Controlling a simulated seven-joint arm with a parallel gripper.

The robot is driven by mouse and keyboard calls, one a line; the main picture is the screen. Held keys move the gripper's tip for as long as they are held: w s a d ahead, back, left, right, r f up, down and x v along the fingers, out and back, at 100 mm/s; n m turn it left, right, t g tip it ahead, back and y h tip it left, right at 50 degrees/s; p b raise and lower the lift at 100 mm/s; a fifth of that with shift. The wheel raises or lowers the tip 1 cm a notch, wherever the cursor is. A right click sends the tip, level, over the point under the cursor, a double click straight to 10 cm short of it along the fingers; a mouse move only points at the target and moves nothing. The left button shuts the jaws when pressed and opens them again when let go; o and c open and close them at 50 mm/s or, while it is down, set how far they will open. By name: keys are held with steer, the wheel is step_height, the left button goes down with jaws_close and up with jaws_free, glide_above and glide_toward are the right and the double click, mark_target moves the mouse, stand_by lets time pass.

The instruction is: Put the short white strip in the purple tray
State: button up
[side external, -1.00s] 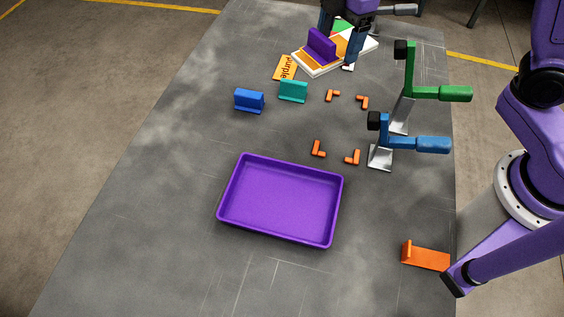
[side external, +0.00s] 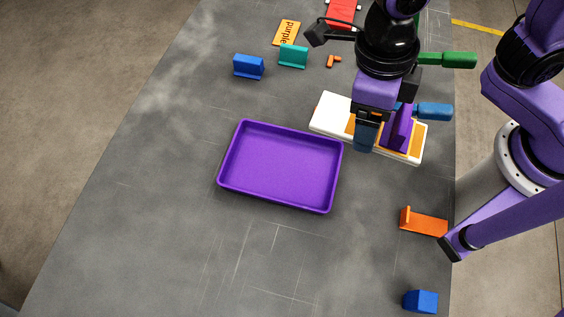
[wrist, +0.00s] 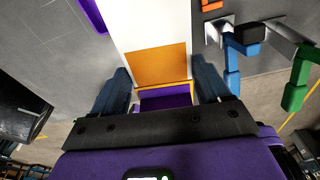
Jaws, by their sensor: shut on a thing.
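The white strip (side external: 330,115), a flat board with orange patches and an upright purple block (side external: 398,130) on it, is in my gripper (side external: 366,138). In the wrist view the strip (wrist: 153,25) runs forward from between my fingers (wrist: 163,88), with an orange patch near the jaws. My fingers are shut on it, and their exact contact is partly hidden. It appears to hang above the table, in front of the clamps. The purple tray (side external: 228,185) is empty and lies left of the strip. Its edge shows in the wrist view (wrist: 92,14).
A blue clamp (side external: 434,111) and a green clamp (side external: 447,60) stand behind the strip. An orange bracket (side external: 424,222) and a blue block (side external: 420,301) lie front right.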

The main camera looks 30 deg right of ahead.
mark_target(315, 125)
steer(key=shift+s+d+n, duration=0.1)
steer(key=shift+s+n, duration=0.35)
steer(key=shift+n, duration=0.05)
steer(key=shift+f, duration=0.1)
steer(key=w+a+f, duration=0.1)
steer(key=a, duration=0.1)
steer(key=w+a+f, duration=0.1)
steer(key=w+a, duration=0.1)
steer(key=w+a+f, duration=0.1)
steer(key=a, duration=0.2)
steer(key=shift+w+a+f, duration=0.1)
steer(key=shift+w+f, duration=0.1)
steer(key=shift+f, duration=0.2)
steer(key=a+f, duration=0.1)
steer(key=w+a+f, duration=0.1)
steer(key=f, duration=0.1)
steer(key=w+a+f, duration=0.1)
steer(key=shift+a+f, duration=0.15)
steer(key=shift+f, duration=0.15)
steer(key=shift+w+a+f, duration=0.4)
steer(key=shift+a+f, duration=0.1)
steer(key=shift+f, duration=0.1)
steer(key=shift+a+f, duration=0.1)
steer(key=shift+f, duration=1.55)
steer(key=shift+f, duration=0.1)
steer(key=o, duration=1.3)
steer(key=shift+c, duration=0.2)
step_height(315, 125, up, 12)
steer(key=w+a, duration=0.1)
